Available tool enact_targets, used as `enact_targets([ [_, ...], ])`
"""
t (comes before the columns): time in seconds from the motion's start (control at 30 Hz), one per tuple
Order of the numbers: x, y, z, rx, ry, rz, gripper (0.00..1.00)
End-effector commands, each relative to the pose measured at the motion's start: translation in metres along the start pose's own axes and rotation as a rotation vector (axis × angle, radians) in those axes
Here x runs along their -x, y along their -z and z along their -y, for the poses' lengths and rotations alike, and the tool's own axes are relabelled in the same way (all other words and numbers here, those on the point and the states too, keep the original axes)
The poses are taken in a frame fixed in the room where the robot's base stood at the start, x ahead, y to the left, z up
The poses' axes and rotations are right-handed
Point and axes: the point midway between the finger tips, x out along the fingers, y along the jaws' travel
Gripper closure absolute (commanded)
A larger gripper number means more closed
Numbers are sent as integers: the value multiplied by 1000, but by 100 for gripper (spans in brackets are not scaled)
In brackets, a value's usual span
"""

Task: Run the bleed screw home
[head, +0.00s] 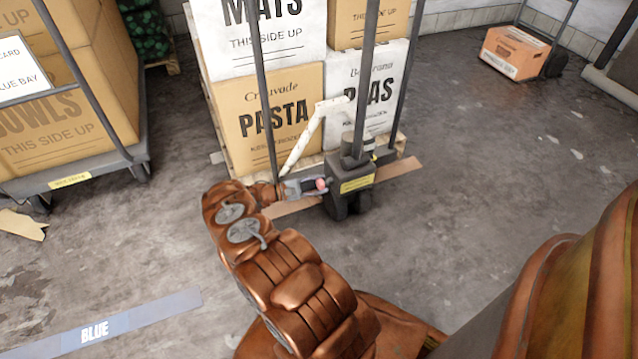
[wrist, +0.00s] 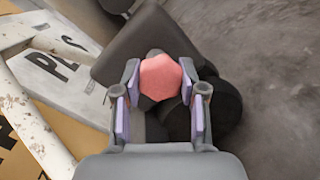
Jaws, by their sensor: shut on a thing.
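The bleed screw has a salmon-red, faceted head (wrist: 160,77) that shows between my fingers in the wrist view. In the head view the red head (head: 321,184) sits at the left side of the dark pump block (head: 350,199) of a pallet jack. My gripper (head: 312,187) reaches in from the left and is shut on the screw head. In the wrist view my gripper's fingers (wrist: 160,85) press on the head from both sides. The screw's shank and its seat are hidden behind the head.
The jack's white, chipped handle bar (head: 305,145) slants up near my wrist. Stacked cartons (head: 268,115) stand on a pallet behind the jack. A loaded cart (head: 95,170) is at left. An orange carton (head: 513,53) sits at the back right. Floor at right is clear.

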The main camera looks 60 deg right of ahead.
Motion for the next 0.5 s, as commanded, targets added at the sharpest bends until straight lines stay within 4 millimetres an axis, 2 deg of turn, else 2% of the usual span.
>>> enact_targets([
  [0.03,5,1,-1,-42,0,-13,94],
  [0.5,6,1,-1,-482,50,-62,94],
])
